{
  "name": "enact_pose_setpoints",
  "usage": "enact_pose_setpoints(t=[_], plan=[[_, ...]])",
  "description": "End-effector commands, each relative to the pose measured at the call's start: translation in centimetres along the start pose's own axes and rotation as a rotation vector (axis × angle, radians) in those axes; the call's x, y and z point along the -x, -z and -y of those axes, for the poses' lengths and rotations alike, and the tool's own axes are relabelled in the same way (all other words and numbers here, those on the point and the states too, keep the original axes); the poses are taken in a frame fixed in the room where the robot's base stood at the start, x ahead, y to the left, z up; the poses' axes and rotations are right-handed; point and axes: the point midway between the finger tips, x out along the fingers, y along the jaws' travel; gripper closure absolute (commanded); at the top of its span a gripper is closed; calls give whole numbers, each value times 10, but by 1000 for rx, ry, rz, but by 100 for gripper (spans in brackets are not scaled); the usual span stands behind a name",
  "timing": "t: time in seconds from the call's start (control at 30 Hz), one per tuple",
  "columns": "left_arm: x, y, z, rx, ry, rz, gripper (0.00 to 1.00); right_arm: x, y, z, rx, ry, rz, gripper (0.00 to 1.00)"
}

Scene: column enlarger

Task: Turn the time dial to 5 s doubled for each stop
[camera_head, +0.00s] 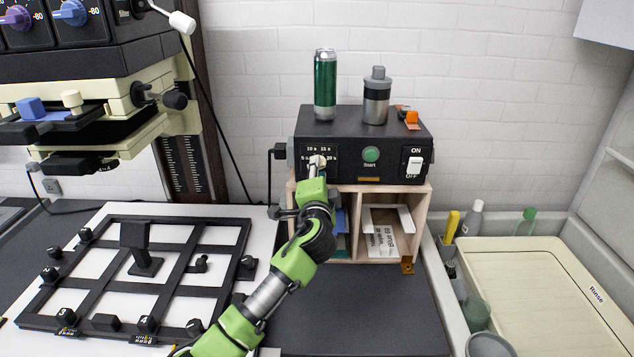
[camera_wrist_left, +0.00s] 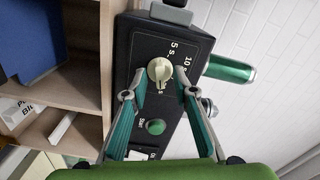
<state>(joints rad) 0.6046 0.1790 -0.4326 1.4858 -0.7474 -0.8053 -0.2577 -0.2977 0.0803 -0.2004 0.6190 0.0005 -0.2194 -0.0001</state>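The time dial (camera_wrist_left: 160,70) is a cream knob on the black timer box (camera_head: 347,135), with second marks such as 5 s and 10 s around it. The dial also shows in the head view (camera_head: 318,160), partly covered by my gripper. Which mark its pointer faces is unclear. My left gripper (camera_wrist_left: 158,94) is in front of the panel, its fingers spread to either side of the dial with gaps, apparently not touching it. In the head view the gripper (camera_head: 316,172) overlaps the panel's left side. A sheet with print (camera_head: 382,240) lies in the cubby below; I cannot read it surely. My right gripper is not in view.
A green Start button (camera_head: 371,154) and a white ON/OFF switch (camera_head: 414,166) sit right of the dial. A green can (camera_head: 325,85) and steel tank (camera_head: 376,97) stand on the box. A framed easel (camera_head: 107,222) lies left; a rinse tray (camera_head: 540,285) is right.

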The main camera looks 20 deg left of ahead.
Motion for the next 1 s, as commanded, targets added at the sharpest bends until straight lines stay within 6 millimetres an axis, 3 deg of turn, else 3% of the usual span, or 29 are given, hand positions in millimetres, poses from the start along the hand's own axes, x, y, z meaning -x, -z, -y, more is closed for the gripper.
enact_pose_setpoints(t=[0.5,0.7,1.0], plan=[[95,0,-2,1,-2,1,74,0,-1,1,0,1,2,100],[111,-1,-1,0,-2,2,74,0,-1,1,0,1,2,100],[112,-1,-1,0,-1,2,74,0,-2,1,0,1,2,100]])
